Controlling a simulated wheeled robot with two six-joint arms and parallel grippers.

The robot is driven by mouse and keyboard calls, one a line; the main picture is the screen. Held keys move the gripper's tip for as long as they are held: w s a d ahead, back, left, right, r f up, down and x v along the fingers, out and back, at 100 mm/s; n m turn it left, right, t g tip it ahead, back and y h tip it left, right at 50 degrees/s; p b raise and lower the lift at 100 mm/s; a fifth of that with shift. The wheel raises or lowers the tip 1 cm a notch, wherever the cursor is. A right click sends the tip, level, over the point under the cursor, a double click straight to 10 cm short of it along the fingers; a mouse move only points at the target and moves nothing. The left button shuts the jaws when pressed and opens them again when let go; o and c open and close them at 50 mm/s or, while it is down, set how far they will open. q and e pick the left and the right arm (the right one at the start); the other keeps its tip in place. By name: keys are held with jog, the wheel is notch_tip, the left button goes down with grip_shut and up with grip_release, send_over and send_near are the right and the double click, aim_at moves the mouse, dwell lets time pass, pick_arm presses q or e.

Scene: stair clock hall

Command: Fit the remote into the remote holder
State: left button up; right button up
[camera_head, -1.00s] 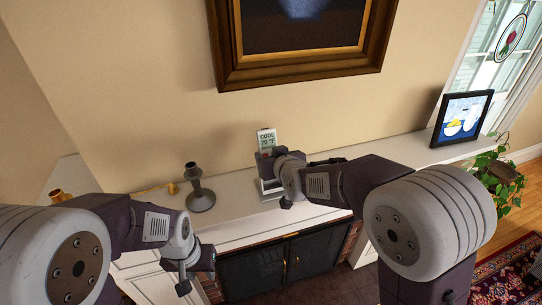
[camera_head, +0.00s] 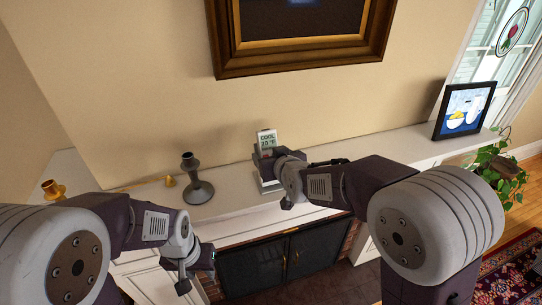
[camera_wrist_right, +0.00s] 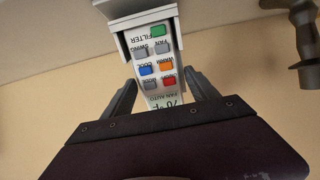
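The holder (camera_head: 268,186) is partly hidden by my gripper. My left gripper (camera_head: 195,272) is open and empty, left of the cabinet.
A dark candlestick (camera_head: 196,180) stands on the shelf left of the holder, with a small brass piece (camera_head: 169,181) beside it. A framed picture (camera_head: 465,110) stands at the far right, near a plant (camera_head: 497,165). A large framed painting (camera_head: 300,55) hangs above.

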jog(key=shift+w, duration=0.1)
jog(key=v, duration=0.9)
jog(key=s+d+f+m+g+h+b, duration=0.2)
jog(key=s+d+f+g+h, duration=0.15)
jog(key=d+f, duration=1.05)
jog(key=s+f+g, duration=0.2)
jog(key=s+f, duration=0.1)
jog(key=s, duration=0.2)
jog(key=s+f+m+g, duration=0.1)
jog(key=s+f+g, duration=0.2)
jog(key=s, duration=0.1)
jog(key=s+d+f+g, duration=0.1)
jog(key=s+f+g, duration=0.1)
jog(key=s, duration=0.3)
jog(key=shift+s+f+m+g, duration=0.35)
jog(key=shift+f+m, duration=0.05)
jog(key=shift+f, duration=0.05)
